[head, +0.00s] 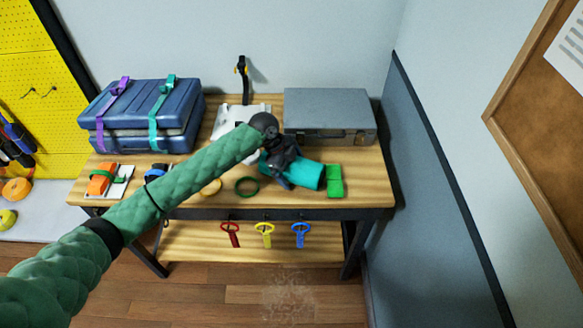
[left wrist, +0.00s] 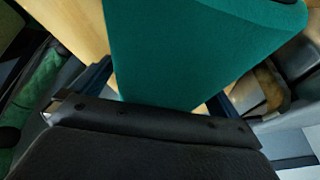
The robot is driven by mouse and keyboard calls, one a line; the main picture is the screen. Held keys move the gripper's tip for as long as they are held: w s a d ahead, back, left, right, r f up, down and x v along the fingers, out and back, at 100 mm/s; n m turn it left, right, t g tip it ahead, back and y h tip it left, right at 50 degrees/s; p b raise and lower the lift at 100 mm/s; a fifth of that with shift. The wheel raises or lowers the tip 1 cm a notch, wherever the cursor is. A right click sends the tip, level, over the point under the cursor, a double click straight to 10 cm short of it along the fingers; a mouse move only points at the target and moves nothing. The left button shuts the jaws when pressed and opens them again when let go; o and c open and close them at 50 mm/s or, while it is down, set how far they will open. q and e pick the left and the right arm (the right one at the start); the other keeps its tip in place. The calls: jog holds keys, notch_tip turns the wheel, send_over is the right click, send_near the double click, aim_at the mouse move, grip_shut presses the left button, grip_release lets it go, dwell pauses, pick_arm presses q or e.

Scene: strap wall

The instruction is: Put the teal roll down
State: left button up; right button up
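The teal roll (head: 305,175) is at the right half of the workbench, lying roughly level in the head view. My left gripper (head: 284,168) reaches over the bench and is at the roll's left part. In the left wrist view the teal roll (left wrist: 190,50) fills the space between the two dark fingers, so the gripper is closed around it. I cannot tell whether the roll touches the bench top or is slightly above it. My gripper hides the roll's left end. My right gripper is not in view.
On the workbench (head: 360,200), a green block (head: 335,181) is right beside the roll. A grey case (head: 330,117) stands behind, strapped blue cases (head: 145,115) at left. Coloured tools, including a blue one (head: 300,233), hang below the front edge.

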pick_arm(q)
jog(key=shift+r, duration=0.1)
jog(key=shift+a+r, duration=0.1)
jog(key=shift+r, duration=0.05)
jog(key=b+v, duration=0.2)
jog(key=v, duration=0.3)
jog(key=shift+a+r+b, duration=0.15)
jog(key=shift+a+b, duration=0.05)
jog(key=shift+b, duration=0.1)
jog(key=b+v, duration=0.1)
jog(key=v, duration=0.4)
jog(key=shift+d, duration=0.1)
jog(key=shift+a+r+b, duration=0.2)
jog(key=shift+r+b, duration=0.1)
jog(key=shift+r, duration=0.35)
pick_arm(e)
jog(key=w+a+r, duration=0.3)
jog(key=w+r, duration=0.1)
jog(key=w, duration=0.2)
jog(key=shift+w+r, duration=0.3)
